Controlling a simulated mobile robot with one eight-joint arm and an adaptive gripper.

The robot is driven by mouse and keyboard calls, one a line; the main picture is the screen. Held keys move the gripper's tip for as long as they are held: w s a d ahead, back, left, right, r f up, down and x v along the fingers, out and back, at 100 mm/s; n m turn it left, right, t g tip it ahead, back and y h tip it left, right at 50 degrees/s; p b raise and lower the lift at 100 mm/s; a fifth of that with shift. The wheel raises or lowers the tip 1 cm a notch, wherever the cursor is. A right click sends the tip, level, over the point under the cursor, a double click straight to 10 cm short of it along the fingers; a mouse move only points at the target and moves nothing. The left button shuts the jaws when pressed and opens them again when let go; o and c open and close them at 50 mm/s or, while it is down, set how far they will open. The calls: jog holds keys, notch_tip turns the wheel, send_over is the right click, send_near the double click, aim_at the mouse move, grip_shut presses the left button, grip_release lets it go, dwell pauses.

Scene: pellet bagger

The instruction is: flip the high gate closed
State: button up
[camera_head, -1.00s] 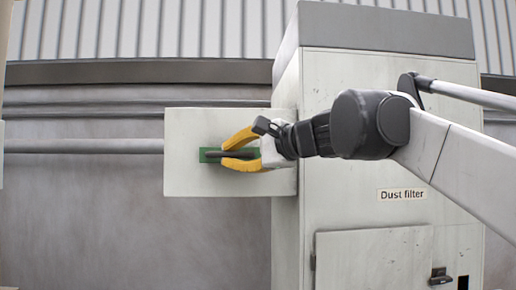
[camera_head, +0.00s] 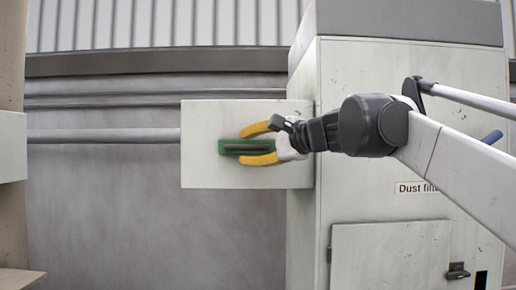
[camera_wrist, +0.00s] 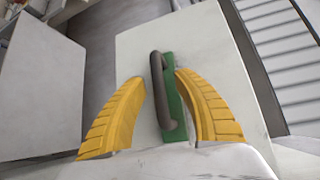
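The high gate (camera_head: 200,170) is a pale flat panel standing out to the left from the upper part of the dust filter cabinet (camera_head: 400,75). A dark bar handle (camera_head: 232,148) on a green backing plate (camera_head: 262,137) is fixed on the panel. My gripper (camera_head: 259,144) has its yellow fingers spread above and below the right part of the handle. In the wrist view the handle (camera_wrist: 158,85) and green plate (camera_wrist: 174,100) lie between the spread fingers, with gaps visible. No finger clearly touches the handle.
The cabinet has a lower door (camera_head: 390,260) with a dark latch (camera_head: 457,271). Pipes (camera_head: 100,135) run along the grey wall behind the panel. A pale box (camera_head: 12,150) and a post stand at the left edge.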

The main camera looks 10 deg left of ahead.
jog(key=v, duration=1.1)
jog(key=shift+d, duration=0.4)
jog(key=shift+s, duration=0.1)
jog(key=s+d+f+n+h+b, duration=0.2)
jog(key=s+d+f+h+b, duration=0.2)
jog(key=f, duration=2.5)
jog(key=s+d+f+n+h+b, duration=0.3)
jog(key=s+d+f+b, duration=0.8)
jog(key=f+b, duration=1)
jog(key=s+d+f+n+g+h+b, duration=0.1)
jog(key=s+d+f+h+b, duration=0.6)
jog(key=f, duration=3)
jog(key=d+n+b, duration=0.1)
jog(key=d+b, duration=0.3)
jog(key=b, duration=0.1)
jog(key=shift+s+n, duration=0.2)
jog(key=shift+n, duration=0.2)
